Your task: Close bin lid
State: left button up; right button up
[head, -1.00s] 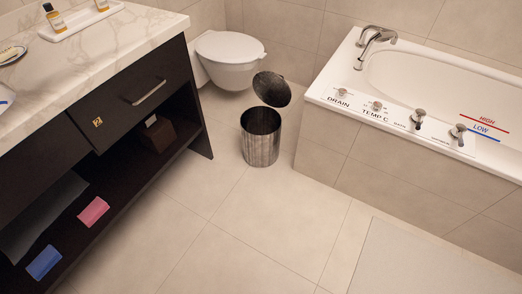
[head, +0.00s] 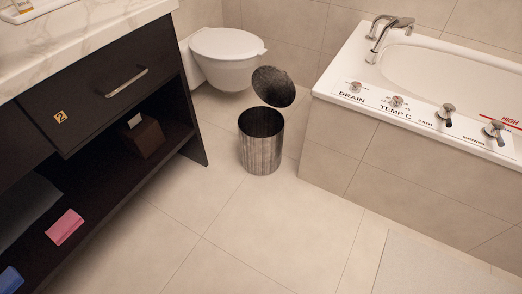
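The bin (head: 261,153) is a dark metallic cylinder that stands upright on the tiled floor, between the vanity and the bathtub. Its round dark lid (head: 273,86) is raised open and tilted up at the bin's back edge. The bin's mouth is uncovered and its inside looks dark. Neither of my grippers shows in the head view.
A white toilet (head: 228,58) stands behind the bin. The dark vanity (head: 105,100) with open shelves is at the left. The bathtub (head: 420,125) with a tiled side is at the right. A pale mat (head: 440,268) lies at the lower right. The floor before the bin is clear.

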aim_at(273, 85)
jog(key=i+l+u, duration=0.15)
jog(key=l+u, duration=0.3)
jog(key=l, duration=1.05)
jog(key=k+l+u, duration=0.1)
jog(key=l+u, duration=0.3)
jog(key=l, duration=1.05)
